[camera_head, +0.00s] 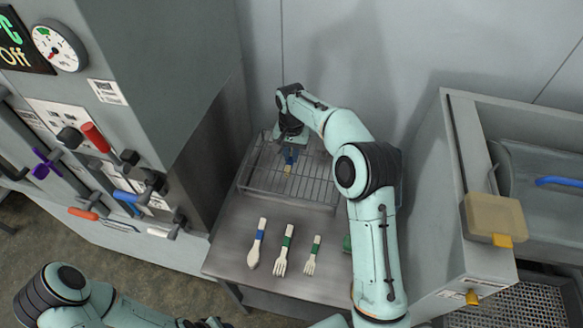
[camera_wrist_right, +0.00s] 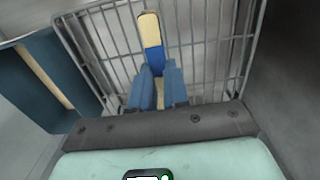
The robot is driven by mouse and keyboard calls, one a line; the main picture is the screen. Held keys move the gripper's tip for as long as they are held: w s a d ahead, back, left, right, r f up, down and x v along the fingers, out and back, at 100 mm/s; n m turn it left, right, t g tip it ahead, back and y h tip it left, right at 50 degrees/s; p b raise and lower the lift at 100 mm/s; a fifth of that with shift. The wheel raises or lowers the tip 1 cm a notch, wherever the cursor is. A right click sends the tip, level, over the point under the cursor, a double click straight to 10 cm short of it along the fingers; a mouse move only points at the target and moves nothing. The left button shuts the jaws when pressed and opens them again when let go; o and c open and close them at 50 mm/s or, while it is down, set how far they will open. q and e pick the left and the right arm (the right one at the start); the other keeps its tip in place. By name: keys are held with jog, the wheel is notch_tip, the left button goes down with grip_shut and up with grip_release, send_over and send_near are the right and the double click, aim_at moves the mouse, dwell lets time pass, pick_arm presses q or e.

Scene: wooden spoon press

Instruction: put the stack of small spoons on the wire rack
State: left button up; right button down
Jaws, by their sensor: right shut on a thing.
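The wire rack (camera_head: 262,182) stands on the grey table at the back, against the wall. My right gripper (camera_head: 290,157) is over the rack, pointing down. It is shut on the stack of small spoons (camera_wrist_right: 153,58), pale wood with a blue band. In the right wrist view the stack sticks out between the blue fingers (camera_wrist_right: 158,88), with the rack's wires (camera_wrist_right: 205,50) behind it. I cannot tell whether the stack touches the wires. My left gripper (camera_head: 207,323) barely shows at the bottom edge of the head view; its jaws are unclear.
A blue-banded spoon (camera_head: 256,243), a green-banded fork (camera_head: 284,250) and a smaller fork (camera_head: 312,255) lie on the table (camera_head: 240,270) in front of the rack. A green item (camera_head: 347,243) is partly hidden by my right arm. A tall machine (camera_head: 180,80) stands left, a metal bin (camera_head: 455,200) right.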

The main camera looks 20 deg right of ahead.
aim_at(291, 176)
jog(key=shift+f, duration=3.55)
jog(key=shift+f, duration=0.1)
jog(key=c, duration=1.1)
grip_release()
notch_tip(291, 176, up, 12)
jog(key=shift+r, duration=0.15)
